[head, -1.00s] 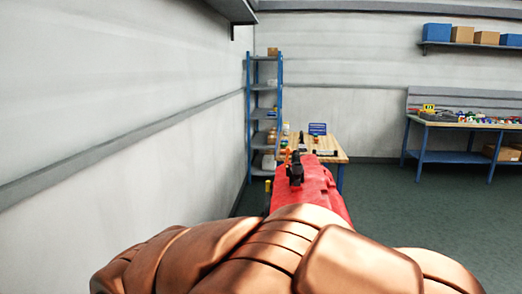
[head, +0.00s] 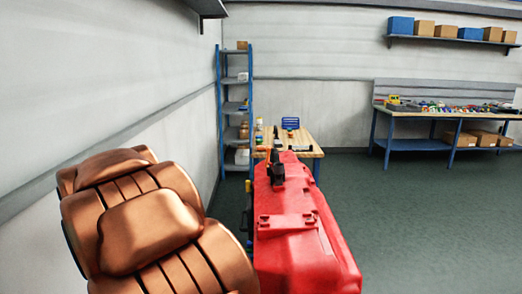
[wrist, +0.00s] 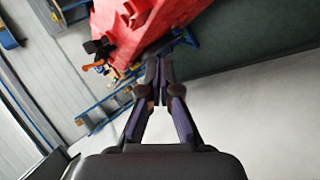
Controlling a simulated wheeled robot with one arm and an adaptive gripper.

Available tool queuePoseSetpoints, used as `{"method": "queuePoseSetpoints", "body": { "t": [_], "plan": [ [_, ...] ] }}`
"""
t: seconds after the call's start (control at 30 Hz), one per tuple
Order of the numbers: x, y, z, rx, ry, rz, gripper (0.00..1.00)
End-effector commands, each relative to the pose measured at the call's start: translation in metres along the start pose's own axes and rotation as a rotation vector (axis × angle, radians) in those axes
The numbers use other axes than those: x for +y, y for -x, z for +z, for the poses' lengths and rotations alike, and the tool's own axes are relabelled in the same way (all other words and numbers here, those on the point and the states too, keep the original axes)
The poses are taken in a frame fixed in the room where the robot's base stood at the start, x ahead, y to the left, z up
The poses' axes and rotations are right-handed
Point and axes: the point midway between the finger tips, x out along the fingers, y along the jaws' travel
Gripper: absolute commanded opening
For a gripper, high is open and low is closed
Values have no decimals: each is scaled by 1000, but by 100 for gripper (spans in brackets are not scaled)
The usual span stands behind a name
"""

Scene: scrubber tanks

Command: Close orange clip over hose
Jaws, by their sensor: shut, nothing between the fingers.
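The red scrubber tank (head: 310,250) stands right of centre in the head view, and part of it shows at the top of the wrist view (wrist: 150,22). A black fitting or hose end (head: 277,172) rises from its top; a dark piece shows in the wrist view (wrist: 97,47). A small orange piece (head: 270,155), apparently the clip, sits beside the black part; its exact position is too small to tell. My gripper (wrist: 158,72) is shut and empty, apart from the tank. In the head view my gripper is hidden behind my copper-coloured arm.
A grey wall (head: 100,90) runs close along the left. A blue shelf rack (head: 236,110) and a wooden-topped table (head: 300,140) stand beyond the tank. A workbench (head: 450,116) with several items is at the back right. Green floor (head: 440,200) is clear on the right.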

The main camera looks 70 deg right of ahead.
Motion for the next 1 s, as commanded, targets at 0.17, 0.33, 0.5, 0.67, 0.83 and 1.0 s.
{"method": "queuePoseSetpoints", "body": {
  "t": [0.17,0.33,0.5,0.67,0.83,1.0],
  "plan": [
    [65,-32,-49,48,-25,168,0],
    [118,-63,-90,100,-22,308,0],
    [163,-95,-129,164,3,424,0],
    [198,-126,-160,224,41,516,0],
    [225,-165,-187,290,100,584,0],
    [241,-208,-206,350,170,627,0]
  ]
}}
